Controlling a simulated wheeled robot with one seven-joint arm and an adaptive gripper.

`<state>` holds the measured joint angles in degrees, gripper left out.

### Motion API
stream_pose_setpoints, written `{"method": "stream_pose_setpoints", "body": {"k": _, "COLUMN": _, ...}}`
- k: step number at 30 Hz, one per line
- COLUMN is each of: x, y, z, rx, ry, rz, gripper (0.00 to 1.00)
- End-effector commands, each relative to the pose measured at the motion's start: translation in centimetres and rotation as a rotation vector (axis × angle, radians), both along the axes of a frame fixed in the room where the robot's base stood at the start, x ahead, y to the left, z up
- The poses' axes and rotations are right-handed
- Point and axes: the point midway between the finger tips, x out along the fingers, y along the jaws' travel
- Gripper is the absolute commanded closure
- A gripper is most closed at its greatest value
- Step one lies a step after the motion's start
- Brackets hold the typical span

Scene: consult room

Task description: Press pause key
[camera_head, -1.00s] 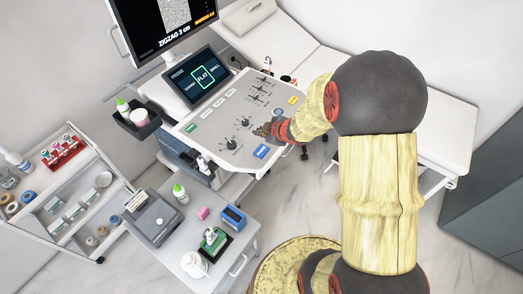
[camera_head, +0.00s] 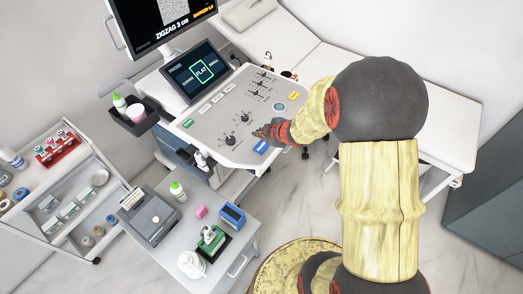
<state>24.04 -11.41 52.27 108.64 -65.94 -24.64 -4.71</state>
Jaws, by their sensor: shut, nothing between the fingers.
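The grey console panel (camera_head: 215,128) carries several keys, sliders and knobs. A blue key (camera_head: 262,146) is near its front right corner, a yellow key (camera_head: 293,95) at its right edge, and a green key (camera_head: 187,124) at its left. Several pale keys (camera_head: 218,98) run along the back left. The key labels are too small to read, so I cannot tell which is pause. My gripper (camera_head: 262,132) is shut and empty over the panel's front right, just behind the blue key in the picture. I cannot tell whether it touches the panel.
A tilted screen (camera_head: 199,72) stands behind the panel, under a larger monitor (camera_head: 160,22). Small dark joysticks (camera_head: 228,140) rise left of my gripper. A side table (camera_head: 225,262) with bottles and boxes stands in front. A white couch (camera_head: 350,75) lies behind.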

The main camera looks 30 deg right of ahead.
Motion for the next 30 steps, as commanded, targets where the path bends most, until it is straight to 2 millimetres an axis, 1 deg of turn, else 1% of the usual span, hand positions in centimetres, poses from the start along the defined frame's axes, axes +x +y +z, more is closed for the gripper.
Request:
{"method": "stream_pose_setpoints", "body": {"k": 1, "x": 0.0, "y": 0.0, "z": -1.2, "rx": -0.001, "ry": -0.001, "rz": 0.000, "gripper": 1.00}}
{"method": "stream_pose_setpoints", "body": {"k": 6, "x": 0.0, "y": 0.0, "z": -3.2, "rx": 0.000, "ry": 0.000, "rz": 0.000, "gripper": 1.00}}
{"method": "stream_pose_setpoints", "body": {"k": 10, "x": 0.0, "y": 0.0, "z": -4.2, "rx": 0.000, "ry": 0.000, "rz": 0.000, "gripper": 1.00}}
{"method": "stream_pose_setpoints", "body": {"k": 14, "x": 0.0, "y": 0.0, "z": -4.5, "rx": -0.001, "ry": 0.000, "rz": 0.001, "gripper": 1.00}}
{"method": "stream_pose_setpoints", "body": {"k": 30, "x": 0.0, "y": 0.0, "z": -4.4, "rx": -0.001, "ry": 0.000, "rz": 0.001, "gripper": 1.00}}
